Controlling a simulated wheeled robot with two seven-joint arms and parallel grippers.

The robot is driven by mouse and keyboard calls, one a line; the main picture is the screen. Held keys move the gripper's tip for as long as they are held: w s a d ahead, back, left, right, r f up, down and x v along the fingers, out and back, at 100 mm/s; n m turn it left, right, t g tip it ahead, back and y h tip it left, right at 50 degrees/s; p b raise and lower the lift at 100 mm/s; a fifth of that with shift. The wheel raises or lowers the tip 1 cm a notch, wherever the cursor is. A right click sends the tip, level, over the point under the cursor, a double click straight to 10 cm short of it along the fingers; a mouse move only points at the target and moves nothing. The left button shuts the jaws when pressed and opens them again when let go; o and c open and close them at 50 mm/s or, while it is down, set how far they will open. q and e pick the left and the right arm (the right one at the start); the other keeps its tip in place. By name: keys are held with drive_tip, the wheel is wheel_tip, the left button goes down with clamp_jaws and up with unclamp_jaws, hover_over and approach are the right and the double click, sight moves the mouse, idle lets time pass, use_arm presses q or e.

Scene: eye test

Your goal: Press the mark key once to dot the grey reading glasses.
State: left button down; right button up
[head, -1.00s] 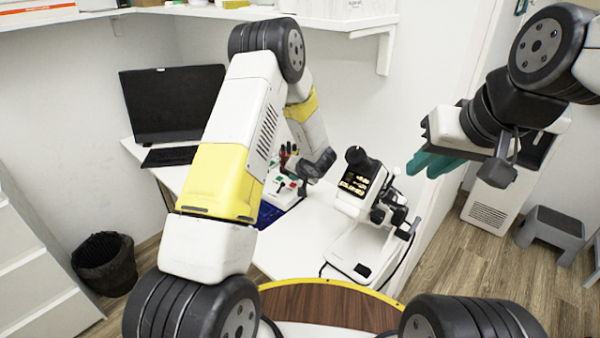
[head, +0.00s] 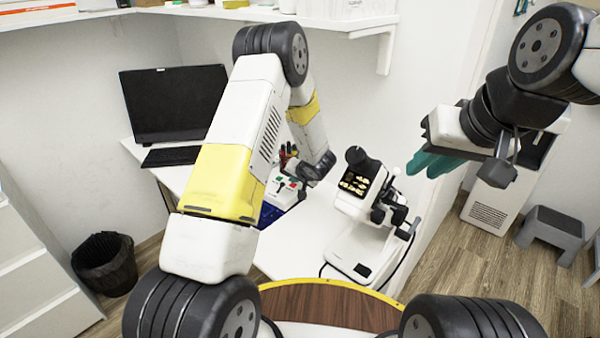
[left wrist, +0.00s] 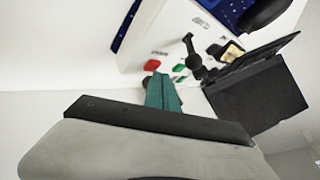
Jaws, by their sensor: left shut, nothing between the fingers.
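A white key panel (left wrist: 200,30) with red and green keys and a black lever fills the top middle of the left wrist view. It also shows in the head view (head: 285,190), partly behind my left arm. A red key (left wrist: 152,65) and a green key (left wrist: 179,68) lie close to my left fingertips. I cannot tell which key is the mark key. My left gripper (left wrist: 162,92) is shut and empty, its teal fingers just at the panel's near edge; contact is unclear. My right gripper (head: 432,162) hangs at the right, apart from everything. I cannot make out the grey reading glasses.
A white instrument (head: 355,255) with a dark top stands on the white table right of my left arm. A black screen (head: 172,103) and keyboard (head: 170,156) are at the back left. A wall shelf (head: 385,45) hangs above. A stool (head: 552,230) stands right.

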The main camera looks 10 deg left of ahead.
sight(294, 185)
use_arm(q)
drive_tip(key=shift+f, duration=0.55)
idle(0.7)
drive_tip(key=shift+r, duration=1.05)
drive_tip(key=shift+r, duration=2.45)
